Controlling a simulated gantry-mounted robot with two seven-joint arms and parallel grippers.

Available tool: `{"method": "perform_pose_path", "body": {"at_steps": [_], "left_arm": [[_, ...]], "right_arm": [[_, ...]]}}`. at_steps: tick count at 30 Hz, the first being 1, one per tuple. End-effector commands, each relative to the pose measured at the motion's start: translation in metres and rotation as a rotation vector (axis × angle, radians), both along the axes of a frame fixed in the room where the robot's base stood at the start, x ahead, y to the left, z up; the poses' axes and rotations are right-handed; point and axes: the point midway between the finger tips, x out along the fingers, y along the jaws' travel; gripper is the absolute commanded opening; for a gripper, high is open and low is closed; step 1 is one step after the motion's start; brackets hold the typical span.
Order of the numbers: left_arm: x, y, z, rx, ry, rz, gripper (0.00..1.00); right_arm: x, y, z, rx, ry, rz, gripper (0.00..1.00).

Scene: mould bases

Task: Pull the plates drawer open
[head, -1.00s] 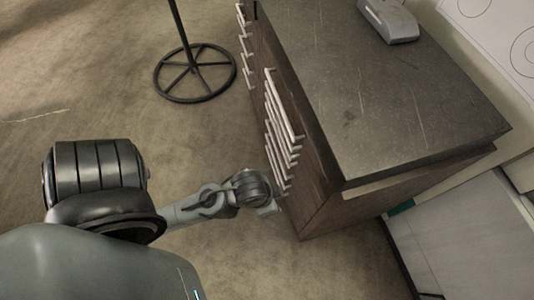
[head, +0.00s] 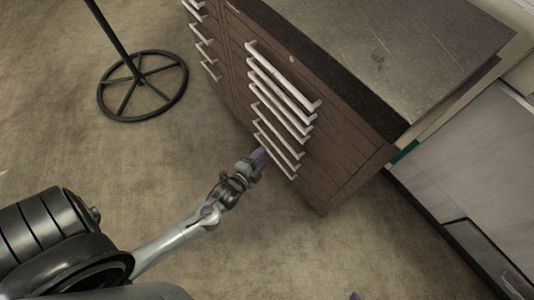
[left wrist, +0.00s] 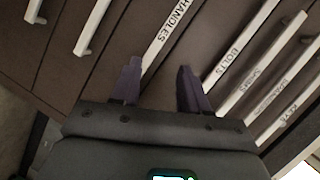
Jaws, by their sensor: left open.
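The drawer cabinet (head: 345,165) is brown with a column of pale bar handles (head: 285,95) on its front. In the left wrist view, bars labelled HANDLES (left wrist: 168,35) and BOLTS (left wrist: 236,58) are readable. Further bars to the right carry small lettering, and I cannot tell for sure which one says PLATES. My left gripper (head: 260,158) is beside the lower handles. In the left wrist view its two purple fingers (left wrist: 160,82) are apart, with the lower end of the HANDLES bar close to the left finger. I see no grip on any bar.
A black stand with a wheel-like base (head: 142,88) is on the floor at the left. A second column of handles (head: 200,42) is farther along the cabinet. A grey unit (head: 450,150) stands at the right. A small dark tip at the bottom edge may be my right gripper.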

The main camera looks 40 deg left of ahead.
Motion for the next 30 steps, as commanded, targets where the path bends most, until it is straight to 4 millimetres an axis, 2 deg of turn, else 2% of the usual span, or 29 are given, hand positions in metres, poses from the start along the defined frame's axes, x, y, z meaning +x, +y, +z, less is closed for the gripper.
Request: {"method": "perform_pose_path", "body": {"at_steps": [1, 3, 6, 10, 15, 20, 30], "left_arm": [[0.003, 0.006, -0.044, 0.074, -0.042, -0.002, 0.45], [0.004, 0.014, -0.071, 0.169, -0.096, -0.004, 0.45], [0.005, 0.022, -0.103, 0.266, -0.148, 0.000, 0.45], [0.006, 0.028, -0.133, 0.340, -0.184, 0.005, 0.45], [0.008, 0.032, -0.152, 0.386, -0.207, 0.009, 0.45], [0.014, 0.034, -0.157, 0.399, -0.213, 0.010, 0.45], [0.062, 0.044, -0.159, 0.399, -0.215, 0.011, 0.45]], "right_arm": [[0.000, 0.000, -0.038, 0.000, 0.002, 0.000, 0.64], [-0.001, 0.000, -0.060, -0.001, 0.004, 0.000, 0.64], [-0.001, 0.000, -0.085, 0.000, 0.004, 0.000, 0.64], [-0.001, 0.000, -0.109, 0.001, 0.004, -0.001, 0.64], [-0.001, 0.002, -0.125, 0.006, 0.005, -0.003, 0.64], [-0.001, 0.003, -0.131, 0.011, 0.004, -0.006, 0.64], [-0.001, 0.003, -0.155, 0.011, 0.003, -0.006, 0.64]]}}
